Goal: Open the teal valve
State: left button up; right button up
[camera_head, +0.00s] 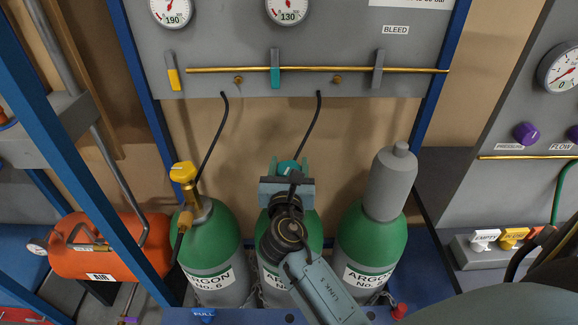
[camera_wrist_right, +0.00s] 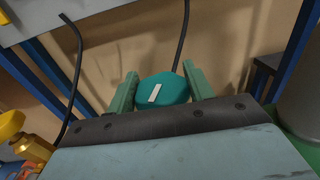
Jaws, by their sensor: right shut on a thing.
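The teal valve (camera_head: 288,167) is the round handwheel on top of the middle green and grey argon cylinder (camera_head: 313,232). In the right wrist view the teal valve (camera_wrist_right: 163,89) shows as a disc with a white mark on its top. My right gripper (camera_head: 289,170) comes from above and in front, with a finger on each side of the valve, shut on it. The fingers also show in the right wrist view (camera_wrist_right: 162,88). The gripper and arm hide the cylinder's neck and much of its front. My left gripper is not in view.
A yellow valve (camera_head: 183,172) tops the left argon cylinder (camera_head: 212,240). The right argon cylinder (camera_head: 372,245) wears a grey cap (camera_head: 392,183). A grey gauge panel (camera_head: 325,45) with a brass pipe stands behind. An orange air tank (camera_head: 95,247) lies at left behind a blue post.

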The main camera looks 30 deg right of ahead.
jog(key=shift+r+n+t+y+p, duration=0.15)
jog(key=shift+n+t+y+p, duration=0.25)
jog(key=shift+n+y+p, duration=0.4)
jog(key=n+t+y+p, duration=0.1)
jog(key=y+p, duration=0.1)
jog(key=p, duration=0.1)
jog(key=shift+n+t+y, duration=0.3)
jog(key=shift+y, duration=0.1)
jog(key=n+y+p, duration=0.1)
jog(key=y, duration=0.1)
jog(key=shift+n+t+y, duration=0.3)
jog(key=shift+n+y, duration=0.6)
jog(key=shift+y, duration=0.1)
jog(key=y, duration=0.1)
jog(key=n+y, duration=0.1)
jog(key=shift+f+n+y, duration=0.25)
jog(key=shift+n+y, duration=0.05)
jog(key=shift+a+n+y+b, duration=0.2)
jog(key=shift+n+y+b, duration=1.15)
jog(key=shift+y, duration=1.05)
jog(key=shift+r, duration=0.1)
